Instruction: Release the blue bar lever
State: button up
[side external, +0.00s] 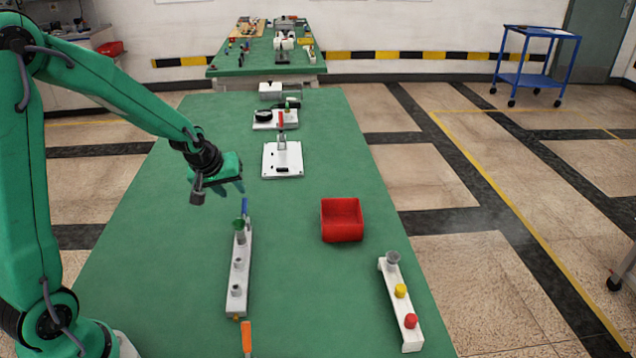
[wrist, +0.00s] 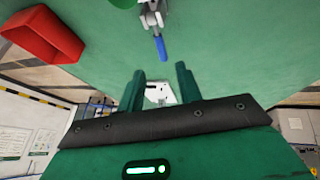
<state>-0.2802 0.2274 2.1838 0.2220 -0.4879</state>
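The blue bar lever (side external: 245,207) sticks up and away from the far end of a grey bar fixture (side external: 236,272) on the green table. In the wrist view the blue lever (wrist: 162,48) joins a metal clamp body (wrist: 151,18), and its blue end points towards the gap between my fingers. My gripper (side external: 232,189) is above and beyond the far end of the bar, close to the lever in the side view. In the wrist view my gripper (wrist: 160,70) is open and empty, its two green fingers apart. The lever appears outside the fingers; contact is not visible.
A green piece (side external: 239,224) sits on the bar near the lever. An orange handle (side external: 247,338) is at its near end. A red bin (side external: 342,220) and a white rail with coloured knobs (side external: 401,303) stand right. A white clamp plate (side external: 270,161) lies beyond my gripper.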

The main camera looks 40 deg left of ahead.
aim_at(244, 204)
jog(key=shift+w+a+g, duration=0.2)
jog(key=shift+w+g, duration=0.15)
jog(key=shift+g, duration=0.05)
jog(key=shift+x, duration=3.8)
jog(key=shift+c, duration=0.2)
grip_shut()
